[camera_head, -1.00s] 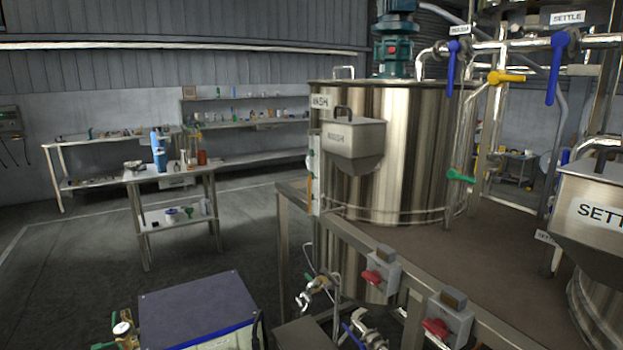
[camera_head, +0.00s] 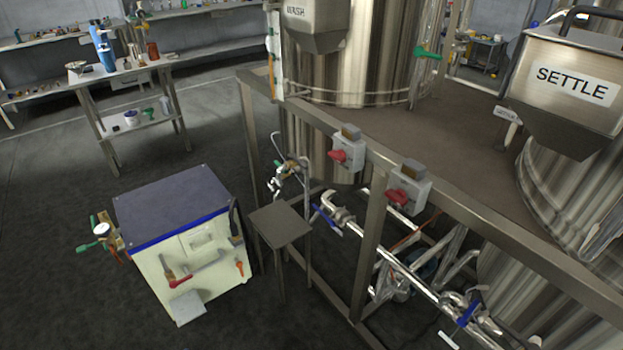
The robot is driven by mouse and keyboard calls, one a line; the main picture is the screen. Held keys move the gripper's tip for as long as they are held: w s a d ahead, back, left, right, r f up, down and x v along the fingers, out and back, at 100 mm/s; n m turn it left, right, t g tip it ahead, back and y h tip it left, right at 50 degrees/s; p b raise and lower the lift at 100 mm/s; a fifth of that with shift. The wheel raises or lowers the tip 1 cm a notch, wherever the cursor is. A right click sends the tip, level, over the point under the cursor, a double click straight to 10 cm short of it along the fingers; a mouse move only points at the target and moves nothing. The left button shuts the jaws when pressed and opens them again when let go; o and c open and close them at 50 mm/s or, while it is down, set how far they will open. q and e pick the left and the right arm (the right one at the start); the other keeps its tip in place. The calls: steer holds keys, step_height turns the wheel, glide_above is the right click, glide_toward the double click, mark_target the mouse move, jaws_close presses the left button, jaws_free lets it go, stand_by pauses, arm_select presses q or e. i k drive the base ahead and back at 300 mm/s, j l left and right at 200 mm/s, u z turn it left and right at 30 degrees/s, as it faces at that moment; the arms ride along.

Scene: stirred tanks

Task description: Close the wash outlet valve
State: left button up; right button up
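The steel WASH tank (camera_head: 365,60) stands at the top middle, with a WASH label on its hopper (camera_head: 313,22). Below the platform, a valve with a blue lever (camera_head: 328,221) sits at the left end of a steel pipe (camera_head: 390,257). I see no readable label on this valve, and the frames do not settle whether it is open or shut. A second blue lever (camera_head: 467,313) is on the pipe further right, towards the SETTLE tank (camera_head: 575,180). Neither of my grippers is in view.
The steel platform frame (camera_head: 372,250) and a small stand (camera_head: 280,224) are close to the left blue lever. Two boxes with red knobs (camera_head: 347,150) (camera_head: 408,188) hang on the platform edge. A white cabinet (camera_head: 195,262) stands at left. The floor between cabinet and workbench (camera_head: 120,80) is clear.

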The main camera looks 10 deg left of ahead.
mark_target(322, 213)
steer(key=i+j, duration=0.1)
steer(key=j, duration=0.65)
steer(key=i+l, duration=0.1)
steer(key=i, duration=0.35)
steer(key=i+l, duration=0.1)
steer(key=i, duration=0.4)
